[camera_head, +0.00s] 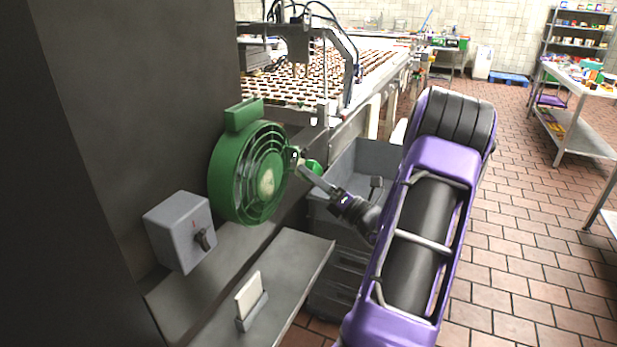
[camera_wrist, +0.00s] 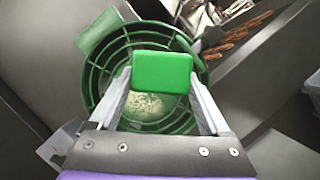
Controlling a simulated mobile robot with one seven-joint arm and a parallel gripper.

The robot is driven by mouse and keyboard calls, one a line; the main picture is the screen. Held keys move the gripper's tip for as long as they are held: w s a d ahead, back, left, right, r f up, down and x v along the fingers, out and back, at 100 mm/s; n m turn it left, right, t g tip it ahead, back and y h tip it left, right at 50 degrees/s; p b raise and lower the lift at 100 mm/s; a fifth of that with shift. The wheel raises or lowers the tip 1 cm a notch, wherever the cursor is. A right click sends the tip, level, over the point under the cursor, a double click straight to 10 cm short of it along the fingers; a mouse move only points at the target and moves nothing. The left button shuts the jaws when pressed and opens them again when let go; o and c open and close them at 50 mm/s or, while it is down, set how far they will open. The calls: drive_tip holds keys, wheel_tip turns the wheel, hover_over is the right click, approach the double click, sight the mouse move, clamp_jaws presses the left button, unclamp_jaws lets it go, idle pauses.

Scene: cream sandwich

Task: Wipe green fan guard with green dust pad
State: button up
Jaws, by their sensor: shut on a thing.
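The green fan guard (camera_head: 243,185) is a round ringed grille in a green housing on the side of a dark grey cabinet. A pale dusty patch (camera_head: 266,184) lies on its lower middle. The guard also shows in the wrist view (camera_wrist: 92,82), with the pale patch (camera_wrist: 146,112) below the pad. My gripper (camera_wrist: 162,85) is shut on the green dust pad (camera_wrist: 162,72), a flat rounded block between the two fingers. In the head view my gripper (camera_head: 304,163) is just right of the guard. I cannot tell whether the pad touches the rings.
A grey switch box (camera_head: 178,232) is on the cabinet below left of the guard. A metal shelf (camera_head: 290,262) holds a white card in a stand (camera_head: 250,300). A grey bin (camera_head: 368,158) stands behind my arm. A conveyor (camera_head: 372,75) with rows of sandwiches is behind.

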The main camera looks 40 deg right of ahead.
drive_tip(key=s, duration=0.1)
drive_tip(key=s+d, duration=0.1)
drive_tip(key=shift+s, duration=0.35)
idle(0.5)
drive_tip(key=s+a+f+b, duration=0.2)
drive_tip(key=a+f+b, duration=0.1)
drive_tip(key=a+b, duration=0.45)
drive_tip(key=w+a, duration=0.1)
drive_tip(key=w+a+b, duration=0.1)
drive_tip(key=w, duration=0.1)
drive_tip(key=w+a, duration=0.1)
drive_tip(key=w, duration=0.1)
drive_tip(key=shift+a+r, duration=0.15)
drive_tip(key=shift+r, duration=0.05)
drive_tip(key=shift+w+a, duration=0.2)
drive_tip(key=shift+w, duration=0.25)
drive_tip(key=shift+w+a, duration=0.2)
drive_tip(key=shift+w, duration=0.25)
idle(0.8)
